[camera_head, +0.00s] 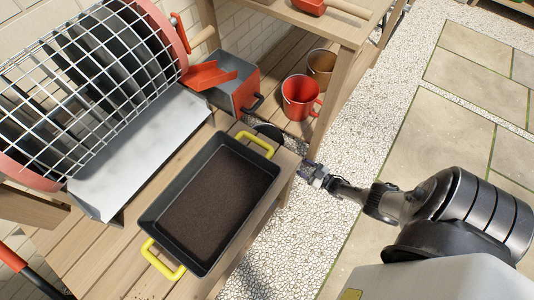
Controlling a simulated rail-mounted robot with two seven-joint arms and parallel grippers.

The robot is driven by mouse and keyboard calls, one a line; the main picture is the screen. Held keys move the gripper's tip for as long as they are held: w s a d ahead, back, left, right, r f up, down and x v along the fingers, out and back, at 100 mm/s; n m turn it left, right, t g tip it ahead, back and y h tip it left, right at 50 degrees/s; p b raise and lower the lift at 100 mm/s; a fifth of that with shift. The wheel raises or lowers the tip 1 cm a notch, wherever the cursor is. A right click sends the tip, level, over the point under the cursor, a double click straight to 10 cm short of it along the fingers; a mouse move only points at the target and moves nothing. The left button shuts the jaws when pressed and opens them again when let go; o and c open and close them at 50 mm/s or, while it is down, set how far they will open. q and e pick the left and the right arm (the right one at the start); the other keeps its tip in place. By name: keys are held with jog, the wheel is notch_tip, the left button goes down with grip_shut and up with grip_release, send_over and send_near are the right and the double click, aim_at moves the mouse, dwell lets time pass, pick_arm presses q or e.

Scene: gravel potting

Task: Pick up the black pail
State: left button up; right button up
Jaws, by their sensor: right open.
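No whole black pail shows clearly in the head view. A dark rounded shape (268,131) shows just beyond the far yellow handle of the black tray (165,208); it is mostly hidden, and I cannot tell whether it is the black pail. My right gripper (308,170) is open and empty, by the bench's right edge, to the right of the tray and below the dark shape in the picture. It is apart from both. My left gripper is not in view.
The tray holds dark soil on a wooden bench (98,255). A wire-mesh drum (80,90) and metal chute (135,155) stand left. A grey-and-red box (235,95) stands behind. A red pail (300,98) and a brown pail (322,66) sit on a low shelf. Gravel (375,130) lies right.

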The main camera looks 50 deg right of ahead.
jog(key=shift+w+a+b, duration=0.15)
jog(key=shift+w+b, duration=0.35)
jog(key=shift+w, duration=1.4)
jog(key=shift+w+a+b, duration=0.1)
jog(key=shift+w+b, duration=0.4)
jog(key=shift+w, duration=1.9)
jog(key=shift+s, duration=0.2)
jog(key=c, duration=0.3)
grip_shut()
jog(key=shift+w+r, duration=0.1)
